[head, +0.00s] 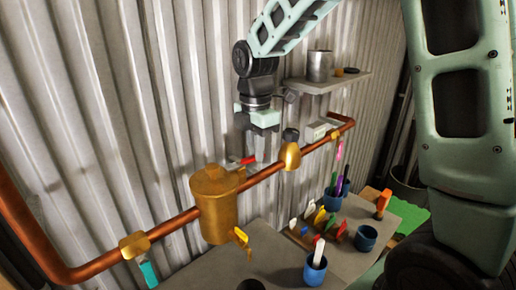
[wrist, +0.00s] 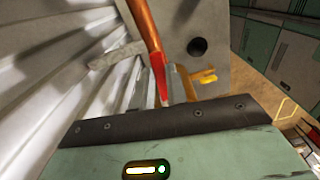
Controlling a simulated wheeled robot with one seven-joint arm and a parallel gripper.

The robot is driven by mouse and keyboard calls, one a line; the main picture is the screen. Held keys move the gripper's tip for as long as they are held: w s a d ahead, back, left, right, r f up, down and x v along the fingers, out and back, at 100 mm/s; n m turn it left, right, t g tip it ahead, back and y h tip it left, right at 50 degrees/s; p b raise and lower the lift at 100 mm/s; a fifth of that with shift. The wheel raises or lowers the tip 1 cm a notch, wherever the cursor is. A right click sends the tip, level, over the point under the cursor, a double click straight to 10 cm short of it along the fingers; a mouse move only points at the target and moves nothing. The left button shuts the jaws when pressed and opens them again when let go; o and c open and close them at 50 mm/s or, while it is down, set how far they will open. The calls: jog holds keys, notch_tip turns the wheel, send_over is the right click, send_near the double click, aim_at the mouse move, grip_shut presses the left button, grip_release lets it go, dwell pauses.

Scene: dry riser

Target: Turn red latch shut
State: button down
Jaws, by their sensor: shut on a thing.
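The red latch (head: 248,160) is a small red lever by the copper pipe, just above the brass canister (head: 214,205). My gripper (head: 247,152) reaches down to it from above, close to the corrugated wall. In the wrist view the red latch (wrist: 159,73) runs down from the copper pipe to my gripper (wrist: 166,92), which is shut on it. The grip itself is partly hidden by the gripper's own body. I cannot tell the latch's exact angle.
The copper pipe (head: 170,225) runs along the corrugated wall (head: 150,100), with a brass fitting (head: 290,156) to the right. A shelf (head: 330,83) holds a metal pot (head: 320,66). Below, a bench (head: 230,270) carries blue cups and colored tags.

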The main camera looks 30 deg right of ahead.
jog(key=shift+w+a+n, duration=0.1)
jog(key=shift+w+n, duration=0.3)
jog(key=shift+n, duration=0.3)
jog(key=c, duration=1.4)
grip_release()
jog(key=shift+r, duration=0.1)
notch_tip(320, 180, up, 17)
jog(key=b, duration=0.3)
jog(key=shift+r, duration=0.15)
